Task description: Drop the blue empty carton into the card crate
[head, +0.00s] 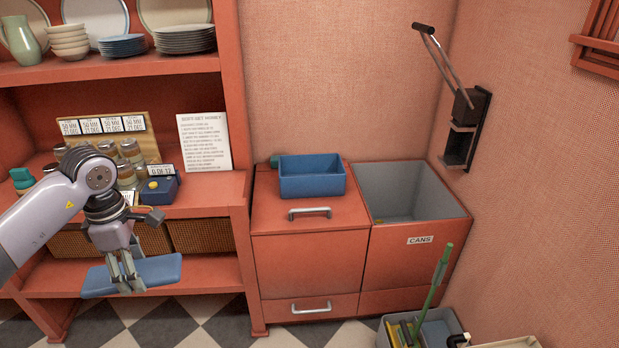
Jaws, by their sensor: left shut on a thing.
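My left gripper (127,286) is shut on a flat blue carton (160,270), holding it in the air in front of the lower shelf at the left. The fingers cover part of the carton, and its underside is hidden. No crate in view carries a readable card label. A pale crate (508,343) is cut off at the bottom edge on the right; I cannot tell whether it is the card crate. The carton is well to the left of it. My right gripper is out of view.
A blue tub (312,180) stands on the red cabinet (310,250). Beside it is an open bin labelled CANS (420,240). A can crusher (463,130) hangs on the wall. Shelves hold dishes and jars.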

